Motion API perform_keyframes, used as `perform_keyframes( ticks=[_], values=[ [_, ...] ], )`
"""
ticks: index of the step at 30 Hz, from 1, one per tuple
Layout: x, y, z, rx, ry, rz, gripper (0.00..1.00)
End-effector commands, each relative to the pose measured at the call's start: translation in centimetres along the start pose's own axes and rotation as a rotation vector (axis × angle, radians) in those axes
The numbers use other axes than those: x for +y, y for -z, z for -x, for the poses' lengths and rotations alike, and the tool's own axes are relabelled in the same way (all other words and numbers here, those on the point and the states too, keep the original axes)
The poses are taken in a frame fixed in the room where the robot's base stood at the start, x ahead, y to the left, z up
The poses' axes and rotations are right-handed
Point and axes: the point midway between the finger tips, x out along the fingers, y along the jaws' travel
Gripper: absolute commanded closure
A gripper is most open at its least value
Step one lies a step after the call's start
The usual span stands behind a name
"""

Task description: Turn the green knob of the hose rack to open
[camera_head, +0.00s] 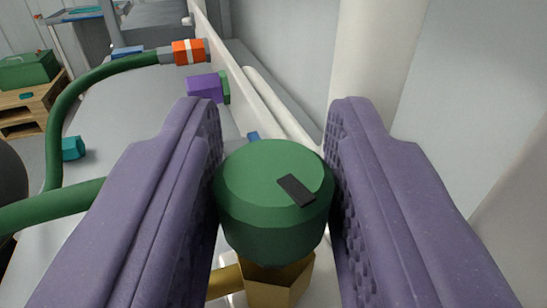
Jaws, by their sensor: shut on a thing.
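The green knob (262,222) is a faceted round cap with a black mark on its top, in the lower middle of the view. The mark points toward the lower right. The knob sits on a brass hexagonal fitting (283,284). My gripper (272,140) has its two purple padded fingers on either side of the knob, shut on it. The fingertips reach past the knob. The lower part of the fitting is cut off by the picture's bottom edge.
A green hose (62,108) with an orange-and-white coupling (188,52) curves along the left. A purple block (205,88) and a teal piece (72,148) lie beyond. A pale upright pipe (368,60) and wall stand close on the right. A green box (28,68) sits on a wooden pallet far left.

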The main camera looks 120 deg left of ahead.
Motion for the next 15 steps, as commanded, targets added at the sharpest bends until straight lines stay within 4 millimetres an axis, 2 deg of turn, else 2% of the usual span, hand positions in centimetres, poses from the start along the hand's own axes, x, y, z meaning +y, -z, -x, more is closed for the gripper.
perform_keyframes(
  ticks=[6, 15],
  values=[
    [0.07, 0.13, 0.01, 0.002, 0.099, 0.004, 0.94],
    [0.06, 0.14, -0.02, 0.002, 0.156, 0.003, 0.94]
  ],
)
